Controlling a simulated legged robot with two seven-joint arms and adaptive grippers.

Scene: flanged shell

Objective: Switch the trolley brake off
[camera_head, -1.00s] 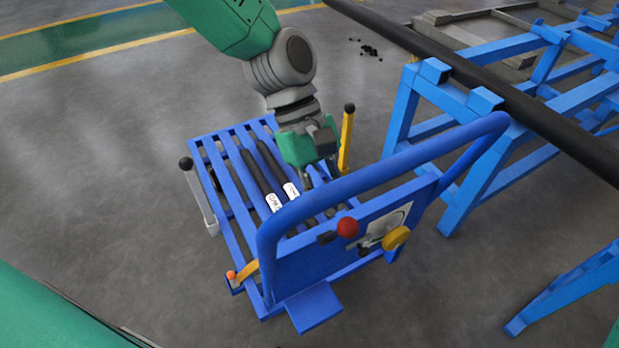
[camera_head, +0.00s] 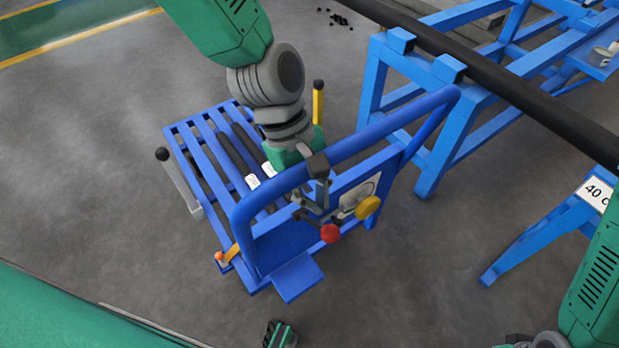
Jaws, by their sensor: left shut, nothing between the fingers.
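The blue trolley (camera_head: 283,276) stands on the floor in the middle of the view. Its handle end has a blue panel with a red ball knob (camera_head: 330,233) and a yellow round knob (camera_head: 368,207). The red knob sits lower than the yellow one. My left gripper (camera_head: 318,213) is shut and empty, just above the red knob at the panel. Its fingers overlap the knob's lever, so I cannot tell whether they touch. An orange lever (camera_head: 234,251) is at the trolley's left corner. A green and dark part at the bottom edge looks like my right gripper (camera_head: 280,335); its fingers cannot be made out.
The trolley's handle bar (camera_head: 350,143) arches close around my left gripper. Black rods (camera_head: 232,152) with white labels lie on its slats. A blue rack (camera_head: 447,139) carrying a long black bar (camera_head: 500,88) stands at right. Floor in front is clear.

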